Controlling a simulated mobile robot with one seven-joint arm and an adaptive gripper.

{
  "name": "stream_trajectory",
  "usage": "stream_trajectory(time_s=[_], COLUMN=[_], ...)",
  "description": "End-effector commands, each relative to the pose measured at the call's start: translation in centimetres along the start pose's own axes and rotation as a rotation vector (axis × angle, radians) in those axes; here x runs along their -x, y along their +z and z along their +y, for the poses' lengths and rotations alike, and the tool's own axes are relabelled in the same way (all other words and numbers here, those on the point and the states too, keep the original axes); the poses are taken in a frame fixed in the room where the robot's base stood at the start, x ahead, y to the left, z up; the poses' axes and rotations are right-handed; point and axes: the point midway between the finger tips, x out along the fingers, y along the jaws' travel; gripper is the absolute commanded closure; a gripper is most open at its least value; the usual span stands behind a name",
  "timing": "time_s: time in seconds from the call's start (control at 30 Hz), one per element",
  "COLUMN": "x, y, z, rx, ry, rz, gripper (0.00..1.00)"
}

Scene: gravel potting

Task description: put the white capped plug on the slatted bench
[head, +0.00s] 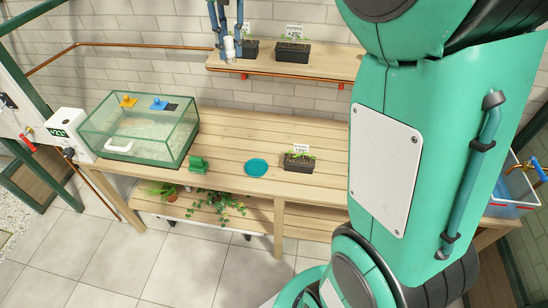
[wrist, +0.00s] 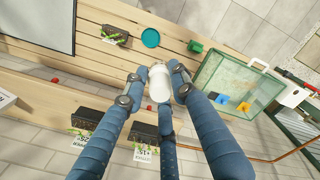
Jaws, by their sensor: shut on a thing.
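The white capped plug (wrist: 159,84) is held between the fingers of my gripper (wrist: 160,76) in the wrist view. In the head view the plug (head: 229,47) shows below my gripper (head: 228,36), in the air near the left end of the upper shelf. The slatted bench (head: 230,138) lies below, with bare slats in its middle; it also shows in the wrist view (wrist: 175,48). The plug is apart from the bench. My gripper is shut on it, and the fingers hide part of its sides.
A green-framed glass tank (head: 185,140) stands on the bench's left. A green block (head: 197,164), a teal disc (head: 256,167) and a black seedling pot (head: 298,162) stand along the front. The upper shelf (head: 335,66) holds black pots (head: 292,52). Bare slats lie behind the disc.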

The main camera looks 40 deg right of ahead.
Motion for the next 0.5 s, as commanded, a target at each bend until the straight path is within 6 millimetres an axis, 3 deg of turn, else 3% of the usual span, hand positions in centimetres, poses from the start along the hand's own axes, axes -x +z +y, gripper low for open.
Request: stream_trajectory(time_s=[0.03,0.27,0.5], x=[-0.4,-7.9,-17.5], y=[0.5,0.5,0.6], z=[-0.7,-0.5,-0.5], rx=[0.003,0.001,0.001], ry=[0.001,-0.003,-0.003], rz=[0.001,-0.005,-0.006], gripper=[0.94,0.94,0.94])
